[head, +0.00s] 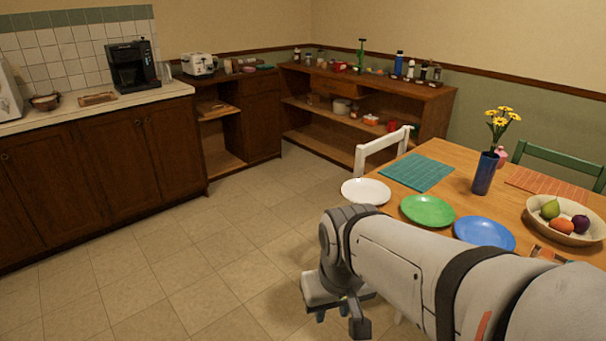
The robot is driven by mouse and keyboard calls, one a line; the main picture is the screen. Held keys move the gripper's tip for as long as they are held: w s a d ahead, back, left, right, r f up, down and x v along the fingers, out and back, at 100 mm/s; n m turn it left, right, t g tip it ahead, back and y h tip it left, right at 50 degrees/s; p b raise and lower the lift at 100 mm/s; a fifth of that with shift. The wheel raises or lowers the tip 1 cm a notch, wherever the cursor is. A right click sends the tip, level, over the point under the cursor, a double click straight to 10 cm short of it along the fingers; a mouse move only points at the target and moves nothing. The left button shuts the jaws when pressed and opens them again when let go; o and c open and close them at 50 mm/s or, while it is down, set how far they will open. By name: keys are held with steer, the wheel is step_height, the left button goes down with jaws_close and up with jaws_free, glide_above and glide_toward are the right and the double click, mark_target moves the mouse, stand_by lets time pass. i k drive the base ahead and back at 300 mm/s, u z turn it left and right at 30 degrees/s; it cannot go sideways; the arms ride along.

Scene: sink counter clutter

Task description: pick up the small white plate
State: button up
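The small white plate (366,191) lies at the near-left edge of the wooden dining table, left of a green plate (428,210). It looks flat and empty, and its left side reaches the table's edge. My gripper (340,318) hangs low in front of the table, nearer the camera and below the white plate in the picture. It is apart from the plate. Its fingers point downward and look spread, with nothing visible between them. My arm comes in from the lower right and hides part of the table's near side.
A blue plate (485,234), a teal placemat (418,172), a blue vase (485,173) with yellow flowers and a fruit bowl (566,231) share the table. A white chair (383,148) stands behind the white plate. The tiled floor (190,262) to the left is clear.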

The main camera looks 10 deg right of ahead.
mark_target(359, 191)
steer(key=u, duration=0.1)
steer(key=i, duration=1)
steer(key=u, duration=0.05)
